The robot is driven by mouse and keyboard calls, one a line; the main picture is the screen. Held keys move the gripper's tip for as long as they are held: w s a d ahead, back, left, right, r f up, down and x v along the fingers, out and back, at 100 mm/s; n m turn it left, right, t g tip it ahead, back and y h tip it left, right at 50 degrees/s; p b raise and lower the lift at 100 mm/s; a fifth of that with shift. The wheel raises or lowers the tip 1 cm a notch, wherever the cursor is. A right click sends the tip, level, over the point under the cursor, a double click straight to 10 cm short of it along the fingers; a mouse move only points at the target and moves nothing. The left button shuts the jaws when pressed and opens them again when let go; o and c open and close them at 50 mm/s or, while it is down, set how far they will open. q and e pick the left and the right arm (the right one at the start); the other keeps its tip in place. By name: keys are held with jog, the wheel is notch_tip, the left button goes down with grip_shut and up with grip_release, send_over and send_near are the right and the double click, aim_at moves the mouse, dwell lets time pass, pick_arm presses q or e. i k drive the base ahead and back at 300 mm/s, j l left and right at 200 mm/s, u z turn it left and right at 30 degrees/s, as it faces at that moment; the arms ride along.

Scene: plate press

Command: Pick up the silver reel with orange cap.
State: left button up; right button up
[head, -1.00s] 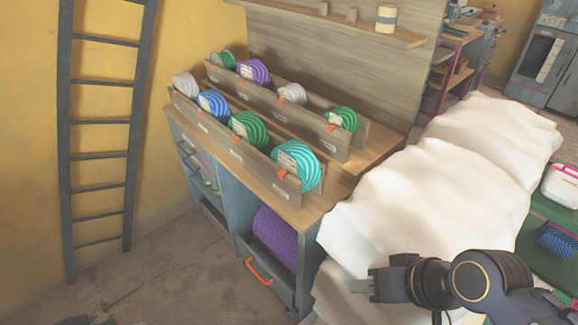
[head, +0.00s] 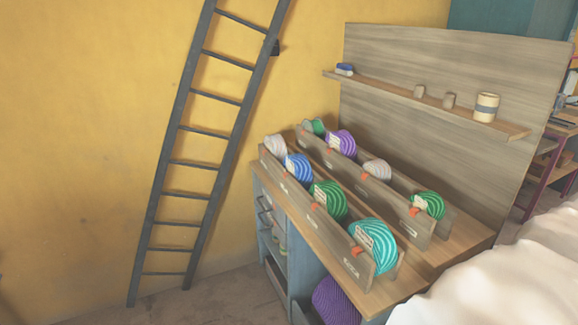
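Two silver-white reels stand in wooden racks on the bench. One pale reel (head: 275,147) is at the far left end of the front rack. The other pale reel (head: 377,170) is in the back rack, between a purple reel and a green reel, with an orange tab on the rack near it. I cannot tell an orange cap on either reel, and the racks hide their lower parts. Neither of my grippers is in view.
The front rack (head: 349,266) also holds blue, green and teal reels. The bench top (head: 461,243) is bare at the right. A dark ladder (head: 205,163) leans at the left. White cloth (head: 500,275) lies at the lower right. A shelf (head: 400,92) is above.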

aim_at(276, 143)
jog(key=i+j+u, duration=0.1)
jog(key=i+j, duration=0.2)
jog(key=i, duration=0.2)
jog(key=i+j, duration=0.25)
jog(key=i, duration=0.25)
jog(key=i+j+u, duration=0.15)
jog(key=i, duration=0.35)
jog(key=i+j, duration=0.3)
jog(key=i, duration=0.25)
jog(key=i+j+u, duration=0.15)
jog(key=i, duration=0.35)
jog(key=i+j, duration=0.2)
jog(key=i, duration=0.35)
jog(key=j+u, duration=0.05)
